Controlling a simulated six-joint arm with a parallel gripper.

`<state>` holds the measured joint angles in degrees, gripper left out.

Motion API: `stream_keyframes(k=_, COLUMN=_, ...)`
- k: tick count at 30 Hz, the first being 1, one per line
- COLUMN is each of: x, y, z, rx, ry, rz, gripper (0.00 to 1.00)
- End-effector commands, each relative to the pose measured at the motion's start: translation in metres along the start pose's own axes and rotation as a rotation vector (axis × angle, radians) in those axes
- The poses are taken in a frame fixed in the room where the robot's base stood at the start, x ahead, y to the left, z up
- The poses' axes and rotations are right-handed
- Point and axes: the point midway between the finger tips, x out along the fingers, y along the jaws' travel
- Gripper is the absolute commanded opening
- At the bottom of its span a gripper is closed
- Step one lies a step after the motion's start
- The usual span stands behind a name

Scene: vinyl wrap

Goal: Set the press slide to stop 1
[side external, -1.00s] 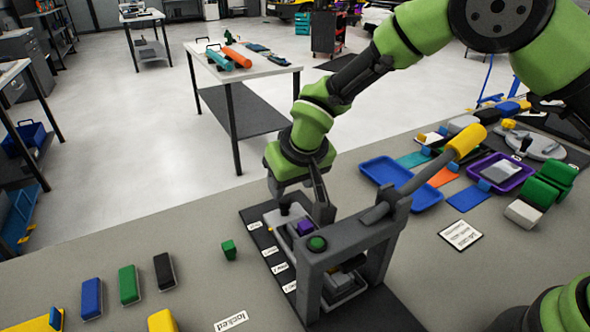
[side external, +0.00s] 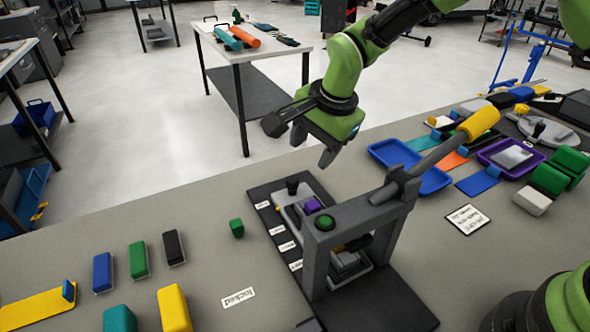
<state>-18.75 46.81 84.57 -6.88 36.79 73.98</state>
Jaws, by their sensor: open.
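The press (side external: 318,245) is a grey frame on a black base (side external: 395,305), with a green button on top and a long lever with a yellow handle (side external: 478,123). Its slide (side external: 287,203) is a light grey tray with a black knob (side external: 292,186) at its far end and a purple block (side external: 312,206) on it. The tray sticks out at the back left of the frame. Small white stop labels (side external: 277,230) line the base's left edge; their text is too small to read. My gripper (side external: 312,148) is open and empty, above and behind the knob, apart from it.
A small green block (side external: 237,228) stands left of the base. Blue, green and black blocks (side external: 173,247) lie further left, near a "locked" label (side external: 238,298). A blue tray (side external: 432,183) and purple tray (side external: 510,152) lie right of the press.

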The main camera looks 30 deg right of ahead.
Motion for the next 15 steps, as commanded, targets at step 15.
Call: stream_keyframes(k=15, x=0.012, y=-0.01, z=-0.012, rx=1.113, ry=-0.194, rz=0.057, gripper=0.52)
